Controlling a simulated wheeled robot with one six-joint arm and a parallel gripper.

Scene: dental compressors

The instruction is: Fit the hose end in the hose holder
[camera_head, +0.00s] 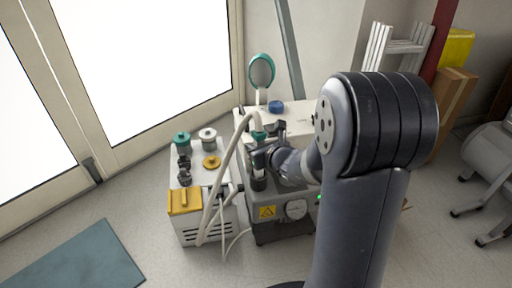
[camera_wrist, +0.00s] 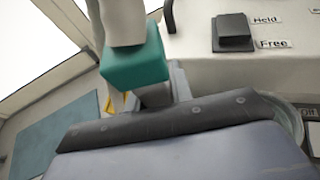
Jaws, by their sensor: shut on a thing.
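My gripper (camera_head: 262,150) is shut on the hose end, over the gap between the white unit and the grey compressor. The hose end has a teal collar (camera_wrist: 136,60), with the pale hose (camera_wrist: 122,20) rising from it and a grey tip below. In the head view the teal collar (camera_head: 258,134) shows just above the jaws, and the hose (camera_head: 227,165) loops down to the left. A dark upright cylinder (camera_head: 258,182) stands just below the gripper; I cannot tell whether it is the hose holder. The wrist view hides what lies under the tip.
A white unit (camera_head: 188,228) with teal, white and yellow caps stands left. A dark block (camera_wrist: 233,32) beside "Held" and "Free" labels sits on a white surface. A teal-rimmed round mirror-like part (camera_head: 262,70) and a blue cap (camera_head: 276,107) stand behind.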

